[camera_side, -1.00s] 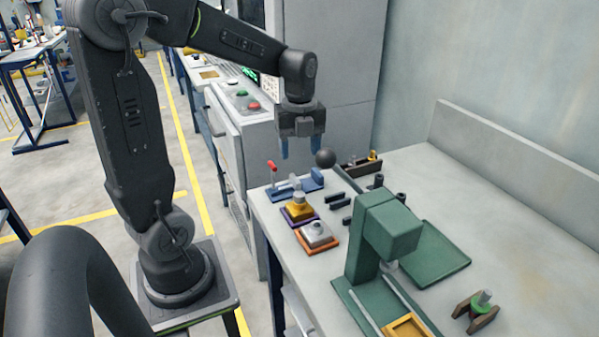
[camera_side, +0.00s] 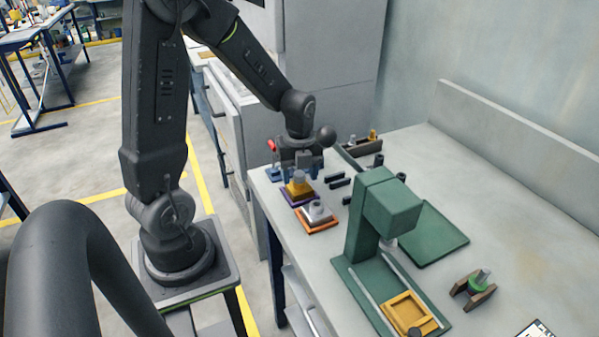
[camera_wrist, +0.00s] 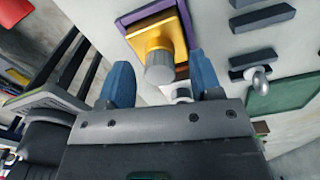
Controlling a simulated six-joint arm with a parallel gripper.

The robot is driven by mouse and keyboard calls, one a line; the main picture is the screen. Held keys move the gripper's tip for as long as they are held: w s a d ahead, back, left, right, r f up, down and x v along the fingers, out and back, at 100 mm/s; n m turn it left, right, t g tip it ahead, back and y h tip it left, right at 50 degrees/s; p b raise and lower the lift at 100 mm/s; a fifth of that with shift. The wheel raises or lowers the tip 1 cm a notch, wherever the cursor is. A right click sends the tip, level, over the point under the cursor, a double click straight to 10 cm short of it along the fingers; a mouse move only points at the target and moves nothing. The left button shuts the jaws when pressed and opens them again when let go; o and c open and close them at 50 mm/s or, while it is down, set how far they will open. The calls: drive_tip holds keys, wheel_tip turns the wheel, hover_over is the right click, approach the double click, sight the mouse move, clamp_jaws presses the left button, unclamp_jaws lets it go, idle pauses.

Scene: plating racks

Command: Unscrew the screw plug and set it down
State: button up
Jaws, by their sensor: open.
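The screw plug is a grey ribbed cylinder (camera_wrist: 160,72) standing in a yellow block (camera_wrist: 153,37) on a purple base (camera_wrist: 184,22). In the side view the plug (camera_side: 298,176) stands upright on the yellow block (camera_side: 299,189) near the table's left edge. My gripper (camera_side: 300,166) is directly over the block, pointing down. In the wrist view its blue fingers (camera_wrist: 160,62) are open, one on each side of the plug, with a visible gap on both sides. Nothing is held. Whether the fingertips reach plug height is hard to tell.
A grey part on an orange base (camera_side: 318,226) stands close in front of the block. Several dark bars (camera_side: 337,181) lie to the right. A green press (camera_side: 372,225) stands further right. A green mat (camera_side: 432,236) lies bare beyond it.

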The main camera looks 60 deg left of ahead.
sight(300, 174)
drive_tip(key=shift+c, duration=0.2)
drive_tip(key=c, duration=0.9)
drive_tip(key=o, duration=0.9)
drive_tip(key=shift+c, duration=1.2)
drive_tip(key=shift+r, duration=0.1)
drive_tip(key=shift+r, duration=1.7)
